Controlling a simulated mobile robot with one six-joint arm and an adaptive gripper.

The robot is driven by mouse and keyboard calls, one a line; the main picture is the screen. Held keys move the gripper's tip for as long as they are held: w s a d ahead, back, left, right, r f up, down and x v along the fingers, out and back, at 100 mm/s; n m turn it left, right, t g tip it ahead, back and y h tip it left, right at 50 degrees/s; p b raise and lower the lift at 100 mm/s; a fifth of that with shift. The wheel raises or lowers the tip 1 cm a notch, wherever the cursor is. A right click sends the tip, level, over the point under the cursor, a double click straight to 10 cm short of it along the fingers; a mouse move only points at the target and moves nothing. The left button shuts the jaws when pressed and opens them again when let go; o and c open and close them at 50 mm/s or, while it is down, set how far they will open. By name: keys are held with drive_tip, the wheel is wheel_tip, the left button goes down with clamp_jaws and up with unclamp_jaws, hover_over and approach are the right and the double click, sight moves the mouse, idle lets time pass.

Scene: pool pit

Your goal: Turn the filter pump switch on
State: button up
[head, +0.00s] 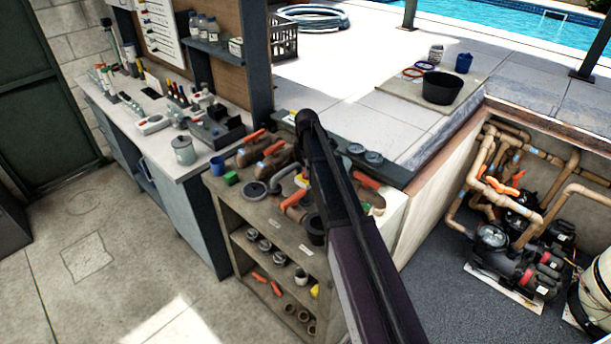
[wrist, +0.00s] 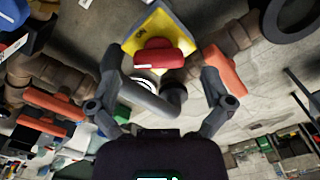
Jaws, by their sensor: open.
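A red switch handle (wrist: 160,57) sits on a yellow plate (wrist: 182,30) marked "ON" in the wrist view. The handle lies roughly crosswise in that picture. My gripper (wrist: 162,66) is open, with one dark finger to the left of the handle and one to the right. Nothing is held, and I cannot tell whether either finger touches the handle. A grey bent piece (wrist: 158,100) shows below the handle, between the fingers. In the head view my arm crosses the workbench and hides most of the switch area and my gripper.
Brown pipes with orange handles (wrist: 230,72) flank the gripper closely. In the head view, a shelf unit (head: 228,202) carries valves and fittings. The pit at the right holds pipes and a pump (head: 492,236). The floor (head: 90,270) at left is clear.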

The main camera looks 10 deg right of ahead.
drive_tip(key=shift+f+b, duration=0.6)
drive_tip(key=shift+f, duration=0.25)
drive_tip(key=c, duration=1.1)
drive_tip(key=shift+o, duration=0.2)
drive_tip(key=shift+a, duration=0.2)
drive_tip(key=shift+d, duration=0.15)
